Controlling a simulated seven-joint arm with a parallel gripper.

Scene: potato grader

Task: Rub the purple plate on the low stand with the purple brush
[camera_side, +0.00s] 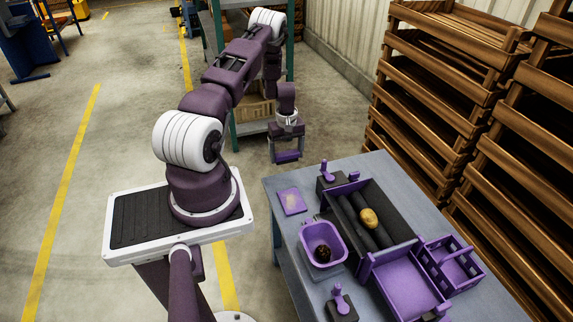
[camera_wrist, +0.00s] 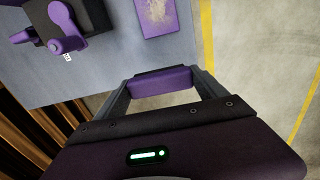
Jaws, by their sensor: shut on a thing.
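The purple plate (camera_side: 292,201) lies flat near the table's far left corner, with a tan smudge on its face. It also shows at the top of the wrist view (camera_wrist: 158,14). Its low stand cannot be made out beneath it. My gripper (camera_side: 287,155) is shut on the purple brush (camera_side: 288,157), a block held crosswise between the two fingers. The brush (camera_wrist: 162,80) also shows in the wrist view; its underside is hidden. The gripper and brush are in the air beyond the table's edge, apart from the plate.
On the table (camera_side: 288,235) stand a purple lever on a dark box (camera_side: 328,180), rollers with a potato (camera_side: 369,218), a purple basin (camera_side: 322,236) holding a dark lump, a purple tray (camera_side: 408,290) and a handled crate (camera_side: 455,265). Wooden racks (camera_side: 440,90) rise behind.

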